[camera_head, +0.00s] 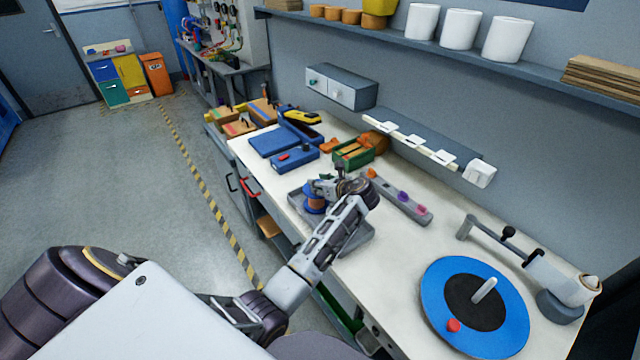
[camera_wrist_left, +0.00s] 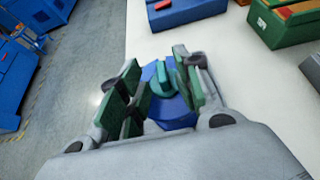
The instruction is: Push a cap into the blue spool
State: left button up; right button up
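The blue spool (camera_head: 314,205) stands in a grey tray on the workbench, partly hidden by my left gripper (camera_head: 335,186). An orange-brown band shows on the spool in the head view. In the left wrist view the blue spool (camera_wrist_left: 172,112) lies below and between my fingers. A teal cap (camera_wrist_left: 161,80) with a raised grip sits over the spool; whether it is pressed in cannot be told. My left gripper (camera_wrist_left: 160,92) has its green-padded fingers apart on either side of the cap, with a gap beside the raised grip. My right gripper is not in view.
The grey tray (camera_head: 358,241) surrounds the spool. A grey rail (camera_head: 412,208) with coloured caps lies to its right. Blue boxes (camera_head: 275,141) and a green box (camera_head: 353,156) stand behind. A blue disc (camera_head: 433,292) with a crank arm occupies the front right.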

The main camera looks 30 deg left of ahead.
pick_arm(q)
jog(key=shift+v, duration=0.75)
jog(key=v, duration=1)
jog(key=shift+d, duration=0.25)
jog(key=shift+s, duration=0.1)
dwell(0.4)
